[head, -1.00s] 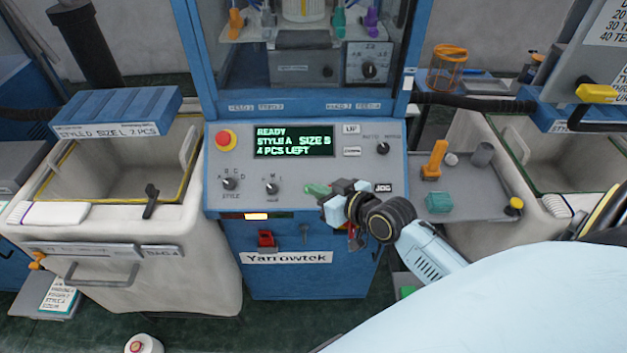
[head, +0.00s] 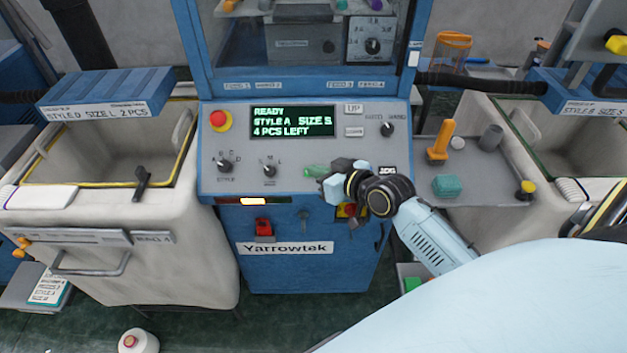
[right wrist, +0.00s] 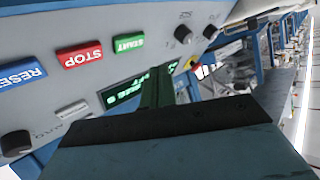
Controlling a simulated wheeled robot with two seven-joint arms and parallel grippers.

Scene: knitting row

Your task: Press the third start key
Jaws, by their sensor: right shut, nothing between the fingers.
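In the head view, the green start key (head: 315,171) is on the sloped panel of the blue machine, below the display (head: 292,121), which reads READY, STYLE A, SIZE S, 4 PCS LEFT. My right gripper (head: 328,181) is at the key's right side and hides the keys beside it. The right wrist view shows the panel turned over, with green START (right wrist: 128,43), red STOP (right wrist: 79,54) and blue RESET (right wrist: 20,72). There my shut, empty fingers (right wrist: 157,85) appear near START; I cannot tell whether they touch it. My left gripper is out of view.
A red emergency knob (head: 220,120) and selector knobs (head: 226,166) are on the same panel. A cream bin (head: 110,240) stands left.

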